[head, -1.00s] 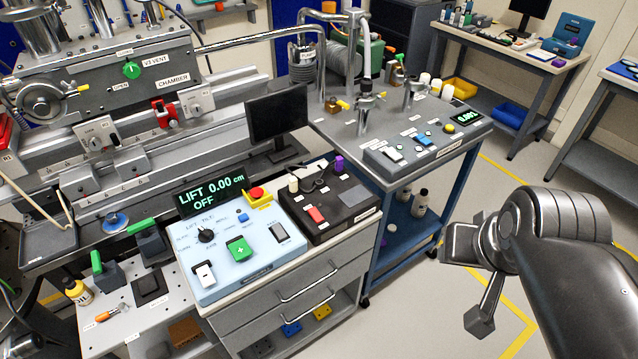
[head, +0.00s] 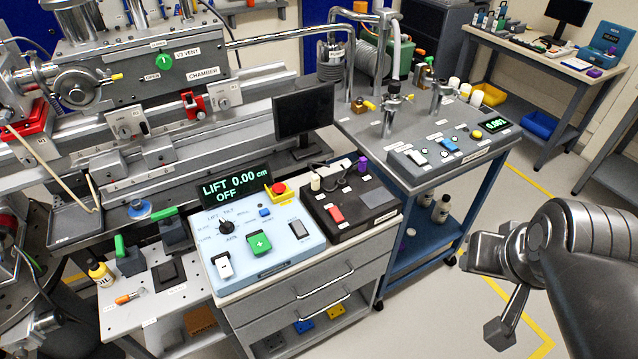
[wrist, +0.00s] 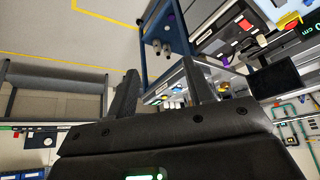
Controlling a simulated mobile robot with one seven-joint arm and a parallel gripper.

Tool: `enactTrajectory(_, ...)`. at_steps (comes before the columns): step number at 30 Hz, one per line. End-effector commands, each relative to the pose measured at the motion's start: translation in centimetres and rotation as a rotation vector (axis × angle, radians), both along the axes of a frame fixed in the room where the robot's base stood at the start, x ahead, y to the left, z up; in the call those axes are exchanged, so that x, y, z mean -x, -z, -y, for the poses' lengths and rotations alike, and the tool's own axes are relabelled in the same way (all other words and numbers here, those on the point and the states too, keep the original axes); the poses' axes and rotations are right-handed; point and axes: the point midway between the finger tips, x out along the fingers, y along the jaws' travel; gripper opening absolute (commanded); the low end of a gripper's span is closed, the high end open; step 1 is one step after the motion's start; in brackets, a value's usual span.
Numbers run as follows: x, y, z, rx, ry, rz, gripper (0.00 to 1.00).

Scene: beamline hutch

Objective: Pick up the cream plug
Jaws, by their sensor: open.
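The cream plug (head: 315,183) is a small pale cylinder standing upright at the back left of the black panel box (head: 335,224), in the head view. A dark cable lies close behind it. A purple plug (head: 362,165) stands at the back right of the same box. My gripper (wrist: 160,68) is open in the wrist view, with nothing between its two dark fingers. In the head view my arm is at the lower right, over the floor and well apart from the plug. I cannot make out the cream plug for sure in the wrist view.
The blue lift control box (head: 285,262) with its display sits left of the black box on a drawer cabinet (head: 300,295). A monitor (head: 303,110) stands behind. A grey cart (head: 415,130) with pipes and pale caps adjoins at right.

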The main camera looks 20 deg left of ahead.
Motion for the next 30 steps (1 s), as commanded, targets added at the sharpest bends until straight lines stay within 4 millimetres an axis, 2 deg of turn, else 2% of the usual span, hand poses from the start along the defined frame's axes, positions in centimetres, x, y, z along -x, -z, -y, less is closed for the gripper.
enactTrajectory(22,-0.3,-0.2,-0.1,-0.002,0.000,-0.003,0.49)
enactTrajectory(26,-2.0,-1.1,-0.7,-0.016,0.000,-0.024,0.49)
enactTrajectory(30,-5.5,-2.7,-2.1,-0.040,0.006,-0.067,0.49)
